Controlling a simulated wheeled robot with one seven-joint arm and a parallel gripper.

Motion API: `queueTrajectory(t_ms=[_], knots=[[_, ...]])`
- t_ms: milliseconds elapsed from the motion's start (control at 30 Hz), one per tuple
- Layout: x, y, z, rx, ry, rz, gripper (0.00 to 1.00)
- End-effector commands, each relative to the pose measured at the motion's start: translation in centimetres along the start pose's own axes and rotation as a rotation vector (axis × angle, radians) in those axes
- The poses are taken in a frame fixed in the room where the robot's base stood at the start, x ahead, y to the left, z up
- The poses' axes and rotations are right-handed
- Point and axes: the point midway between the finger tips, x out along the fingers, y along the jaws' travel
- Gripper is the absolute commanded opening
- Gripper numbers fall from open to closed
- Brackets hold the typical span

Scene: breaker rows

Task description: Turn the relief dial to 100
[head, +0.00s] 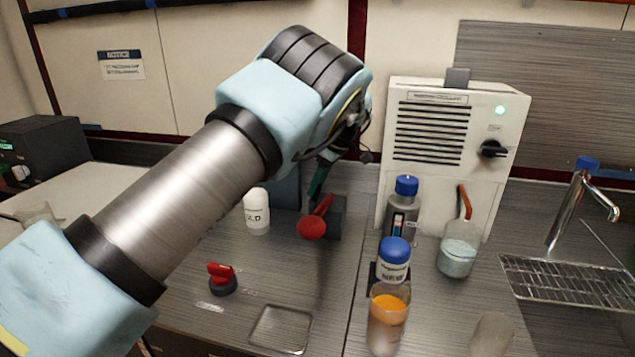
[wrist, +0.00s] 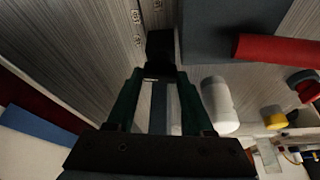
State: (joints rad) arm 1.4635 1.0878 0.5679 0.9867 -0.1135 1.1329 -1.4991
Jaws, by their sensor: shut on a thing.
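My gripper (wrist: 160,72) is shut on a small black part (wrist: 160,45), which looks like the dial's knob. Its green fingers reach to either side of this part in the wrist view. Small printed marks (wrist: 136,16) lie on the grey surface beside it; I cannot read their numbers. In the head view my gripper (head: 318,180) points down behind a red-handled lever (head: 318,218). There the gripped part is hidden, and the dial's setting cannot be read.
The lever's dark block (head: 335,210) is close to my gripper, and its red handle also shows in the wrist view (wrist: 275,48). A white bottle (head: 256,210) stands to the left. A red knob (head: 221,275) sits nearer the front. Capped bottles (head: 394,258) and a white machine (head: 450,120) stand right.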

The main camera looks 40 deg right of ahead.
Motion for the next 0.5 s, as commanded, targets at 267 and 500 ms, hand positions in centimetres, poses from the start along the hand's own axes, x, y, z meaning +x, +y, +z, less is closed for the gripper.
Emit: queueTrajectory(t_ms=[267,500], knots=[[-0.01,0.12,0.06,-0.138,-0.002,-0.058,0.0],[0.02,0.15,0.07,-0.191,-0.002,-0.08,0.0]])
